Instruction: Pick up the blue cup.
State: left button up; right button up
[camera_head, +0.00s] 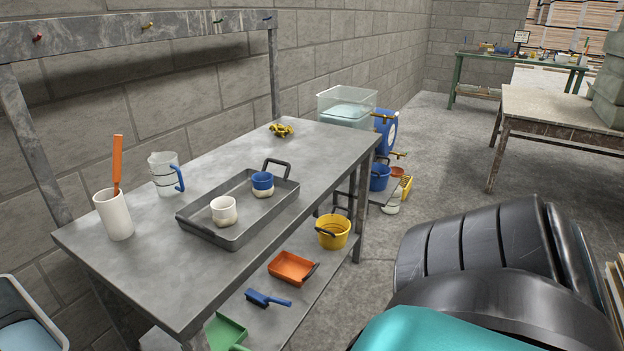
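The blue cup (262,182) has a blue upper part and a cream lower part. It stands upright in the far half of a grey metal tray (238,240) on the grey worktable (180,275). A white cup (224,208) with a cream base stands nearer in the same tray, apart from the blue cup. The tray has a dark handle at its far end. Neither of my grippers shows in the head view. A large black and teal part fills the lower right; I cannot tell what it is.
A white cylinder (113,215) with an orange-handled tool and a clear jug (166,175) with a blue handle stand left of the tray. A metal rail frame rises behind the table. A yellow bucket (333,232) and orange dustpan (293,267) are on the lower shelf.

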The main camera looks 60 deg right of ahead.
aim_at(263, 185)
jog(key=z, duration=1.6)
jog(key=i+l+u, duration=0.1)
jog(key=u, duration=1.05)
jog(key=l+u, duration=0.85)
jog(key=k+l+u, duration=0.1)
jog(key=l+u, duration=0.15)
jog(key=l, duration=0.15)
jog(key=k+l+u, duration=0.2)
jog(key=l, duration=0.2)
jog(key=k+l, duration=0.1)
jog(key=l, duration=0.2)
jog(key=l+u, duration=0.1)
jog(key=l, duration=0.2)
jog(key=k+l, duration=0.15)
jog(key=l, duration=0.15)
jog(key=u, duration=0.05)
